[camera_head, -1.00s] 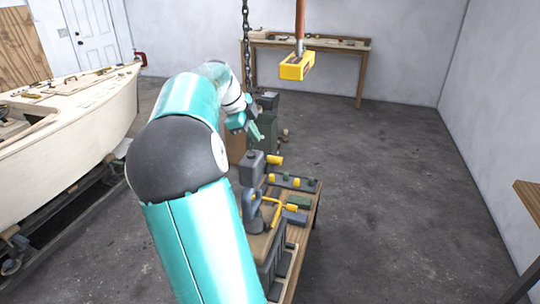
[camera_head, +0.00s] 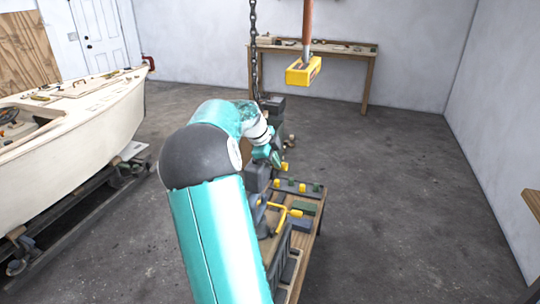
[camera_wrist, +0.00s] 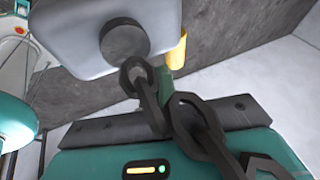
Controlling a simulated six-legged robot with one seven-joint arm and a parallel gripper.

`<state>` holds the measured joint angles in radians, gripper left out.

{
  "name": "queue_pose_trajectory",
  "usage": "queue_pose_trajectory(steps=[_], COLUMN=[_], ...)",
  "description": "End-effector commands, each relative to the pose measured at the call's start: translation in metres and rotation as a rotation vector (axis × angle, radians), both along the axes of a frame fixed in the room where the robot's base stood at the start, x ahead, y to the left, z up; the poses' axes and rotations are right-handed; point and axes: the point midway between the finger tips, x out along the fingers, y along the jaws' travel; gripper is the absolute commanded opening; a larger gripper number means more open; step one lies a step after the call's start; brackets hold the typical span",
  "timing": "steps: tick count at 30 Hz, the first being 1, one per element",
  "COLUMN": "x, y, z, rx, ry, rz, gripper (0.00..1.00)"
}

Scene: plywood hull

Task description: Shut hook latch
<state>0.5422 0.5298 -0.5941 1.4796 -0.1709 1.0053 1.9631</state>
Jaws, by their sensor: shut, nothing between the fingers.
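My gripper (camera_head: 275,158) shows small in the head view, teal and shut, pointing down over the far part of the low bench (camera_head: 318,222). Just beyond its tip is a small yellow piece (camera_head: 285,167). I cannot pick out the hook latch for certain. A yellow bent lever (camera_head: 284,210) stands on the bench, nearer than my gripper and apart from it. In the wrist view, a grey block with a dark round knob (camera_wrist: 124,42) fills the top. Dark chain links (camera_wrist: 190,120) cross close to the camera, and a yellow part (camera_wrist: 177,50) shows behind them.
A dark board (camera_head: 297,187) with yellow and green pieces lies on the bench. A chain (camera_head: 253,50) and a yellow block (camera_head: 303,72) hang above the scene. A boat hull (camera_head: 90,115) stands at left. Floor right of the bench is clear.

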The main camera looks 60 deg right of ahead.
Motion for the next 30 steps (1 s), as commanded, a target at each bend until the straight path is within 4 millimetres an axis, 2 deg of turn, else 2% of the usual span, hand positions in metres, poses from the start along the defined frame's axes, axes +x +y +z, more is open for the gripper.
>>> queue_pose_trajectory(steps=[3, 7, 30], x=[0.0012, 0.0022, 0.0028], y=[-0.0098, -0.0129, -0.0063], z=[-0.0057, -0.008, -0.0072], rx=[-0.001, 0.0, 0.04], ry=[0.001, 0.0, 0.006], rz=[-0.001, 0.0, 0.0], gripper=[0.0, 0.0, 0.0])
